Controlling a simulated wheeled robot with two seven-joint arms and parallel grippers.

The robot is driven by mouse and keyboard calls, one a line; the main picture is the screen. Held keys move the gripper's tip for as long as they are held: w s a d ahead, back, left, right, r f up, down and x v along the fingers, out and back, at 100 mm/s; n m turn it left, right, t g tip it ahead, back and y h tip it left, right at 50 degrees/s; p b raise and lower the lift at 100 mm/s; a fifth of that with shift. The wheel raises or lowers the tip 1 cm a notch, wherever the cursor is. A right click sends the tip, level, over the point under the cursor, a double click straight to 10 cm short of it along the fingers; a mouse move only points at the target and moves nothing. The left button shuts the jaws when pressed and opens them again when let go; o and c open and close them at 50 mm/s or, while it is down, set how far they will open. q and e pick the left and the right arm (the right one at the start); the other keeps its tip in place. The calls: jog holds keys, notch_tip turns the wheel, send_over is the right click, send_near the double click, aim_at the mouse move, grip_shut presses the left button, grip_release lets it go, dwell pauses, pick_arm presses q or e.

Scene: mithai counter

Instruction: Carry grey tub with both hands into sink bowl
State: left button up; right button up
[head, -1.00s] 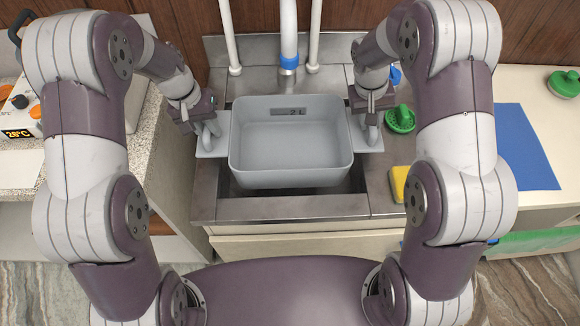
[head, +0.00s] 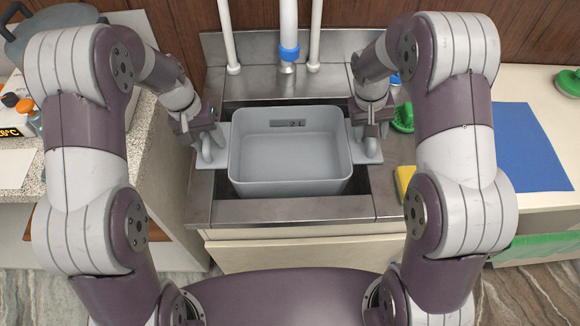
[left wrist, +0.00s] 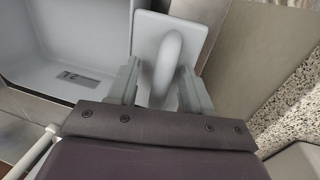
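The grey tub (head: 290,160) is upright and looks empty, with a small dark "2 L" label on its inner wall. It is at the opening of the steel sink bowl (head: 300,208), whose dark inside shows around it; whether it touches the bottom is hidden. My left gripper (head: 212,147) is at the tub's left handle.
A faucet with a blue collar (head: 289,52) and two white pipes stand behind the sink. A green scrubber (head: 403,118) and a yellow sponge (head: 404,180) sit at the sink's right. A blue mat (head: 530,145) lies on the right counter. A speckled counter (head: 150,130) is at left.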

jog(key=shift+r, duration=0.15)
pick_arm(q)
notch_tip(320, 180, up, 7)
jog(key=a, duration=0.1)
jog(key=shift+a+r, duration=0.15)
jog(key=shift+a, duration=0.05)
jog(key=o, duration=0.8)
pick_arm(e)
notch_tip(320, 180, up, 7)
jog(key=a, duration=0.1)
jog(key=shift+a, duration=0.25)
pick_arm(q)
jog(key=r+p, duration=0.2)
jog(key=r, duration=0.1)
jog(key=a+r+p, duration=0.1)
jog(key=r+p, duration=0.5)
jog(key=shift+a, duration=0.2)
pick_arm(e)
notch_tip(320, 180, up, 8)
jog(key=shift+r, duration=0.25)
